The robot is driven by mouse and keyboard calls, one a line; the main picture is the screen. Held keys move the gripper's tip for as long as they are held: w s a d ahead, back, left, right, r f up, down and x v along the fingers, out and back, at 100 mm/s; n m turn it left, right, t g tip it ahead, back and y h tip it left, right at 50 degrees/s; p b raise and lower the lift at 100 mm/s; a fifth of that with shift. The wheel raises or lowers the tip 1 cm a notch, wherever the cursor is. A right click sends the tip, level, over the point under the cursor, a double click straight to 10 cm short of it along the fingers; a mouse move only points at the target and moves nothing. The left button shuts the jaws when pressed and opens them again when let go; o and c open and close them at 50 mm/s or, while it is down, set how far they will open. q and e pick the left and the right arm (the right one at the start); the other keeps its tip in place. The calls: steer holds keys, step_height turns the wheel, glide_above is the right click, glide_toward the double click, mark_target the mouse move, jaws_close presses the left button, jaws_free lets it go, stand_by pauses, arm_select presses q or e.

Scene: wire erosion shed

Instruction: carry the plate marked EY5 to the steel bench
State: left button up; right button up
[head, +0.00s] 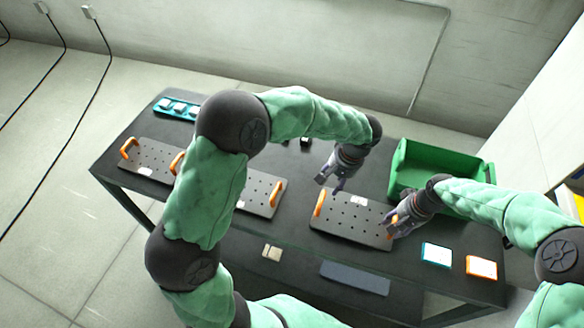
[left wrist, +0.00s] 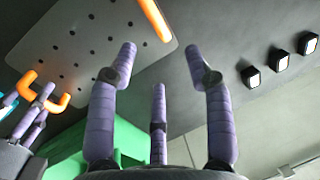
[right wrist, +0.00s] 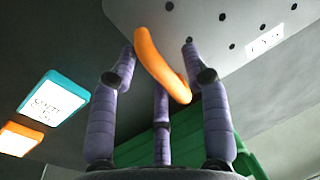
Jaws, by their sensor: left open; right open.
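A dark perforated plate (head: 352,222) with an orange handle at each end lies on the dark table. Its white label (right wrist: 264,42) is too small to read, so I cannot tell whether it says EY5. My left gripper (head: 335,187) is open, above and behind the plate's left handle (head: 320,202), apart from it. My right gripper (head: 392,226) is open at the plate's right handle; in the right wrist view that handle (right wrist: 162,65) shows between the fingers. Two similar plates lie further left, one on the far left (head: 150,163) and one partly behind my left arm (head: 258,192).
A green crate (head: 396,168) stands at the table's back right. A teal-framed card (head: 436,254) and an orange-framed card (head: 481,267) lie at the right front. A teal tray (head: 163,103) is at the back left. I cannot identify the steel bench.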

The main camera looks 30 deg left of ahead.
steer(key=shift+r, duration=0.2)
arm_select(q)
steer(key=r, duration=0.2)
steer(key=shift+d+r, duration=0.25)
steer(key=shift+r, duration=0.15)
arm_select(e)
step_height(320, 180, up, 11)
steer(key=d, duration=0.2)
steer(key=shift+w+d+r, duration=0.15)
steer(key=shift+r, duration=0.05)
arm_select(q)
steer(key=shift+r, duration=0.1)
